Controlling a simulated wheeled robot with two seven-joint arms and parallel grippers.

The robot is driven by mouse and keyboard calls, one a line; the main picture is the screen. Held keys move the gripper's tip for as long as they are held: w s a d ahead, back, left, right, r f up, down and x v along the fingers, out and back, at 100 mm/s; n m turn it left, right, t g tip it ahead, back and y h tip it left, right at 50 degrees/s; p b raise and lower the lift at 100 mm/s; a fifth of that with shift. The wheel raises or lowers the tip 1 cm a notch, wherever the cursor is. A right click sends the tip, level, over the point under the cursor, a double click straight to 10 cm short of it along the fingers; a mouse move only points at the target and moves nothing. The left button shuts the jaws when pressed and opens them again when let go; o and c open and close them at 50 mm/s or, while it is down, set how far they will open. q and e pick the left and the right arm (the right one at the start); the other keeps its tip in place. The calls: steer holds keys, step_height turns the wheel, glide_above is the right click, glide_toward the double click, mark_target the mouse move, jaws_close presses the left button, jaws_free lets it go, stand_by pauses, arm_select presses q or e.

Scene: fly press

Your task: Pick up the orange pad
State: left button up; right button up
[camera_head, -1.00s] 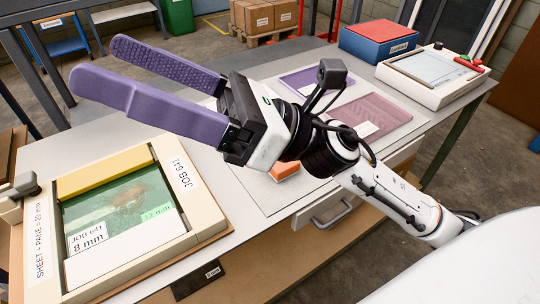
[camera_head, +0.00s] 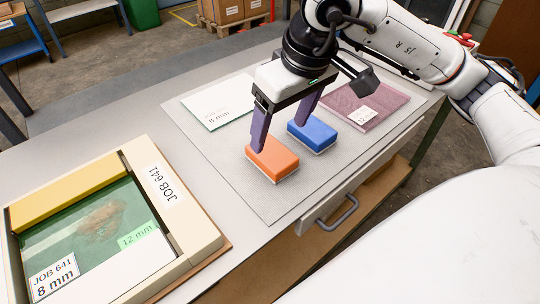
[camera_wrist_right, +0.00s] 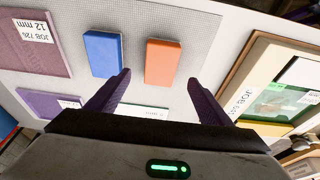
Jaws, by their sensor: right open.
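The orange pad (camera_head: 273,160) lies flat on the grey mat (camera_head: 250,202), and also shows in the right wrist view (camera_wrist_right: 163,62). My right gripper (camera_head: 281,135) points down over the mat with its two purple fingers apart and nothing between them. In the head view one fingertip overlaps the pad's far edge; I cannot tell whether it touches. In the right wrist view the pad appears beyond the gap between the fingertips (camera_wrist_right: 159,78). A blue pad (camera_head: 312,134) lies beside the orange one. My left gripper is not in view.
A cream frame (camera_head: 195,228) labelled JOB 641, holding a green pane, stands at the left. A white-labelled sheet (camera_head: 222,100) and a mauve sheet (camera_head: 375,100) lie at the back of the mat. A drawer with a handle (camera_head: 338,214) is below the front edge.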

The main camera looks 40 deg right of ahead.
mark_target(272, 152)
steer(key=x, duration=0.7)
steer(key=shift+w+f, duration=0.1)
steer(key=shift+f, duration=0.05)
steer(key=shift+a+f+b, duration=0.1)
steer(key=shift+f+b, duration=0.1)
steer(key=shift+b, duration=0.2)
stand_by(0.4)
steer(key=shift+c, duration=0.3)
steer(key=c, duration=1.1)
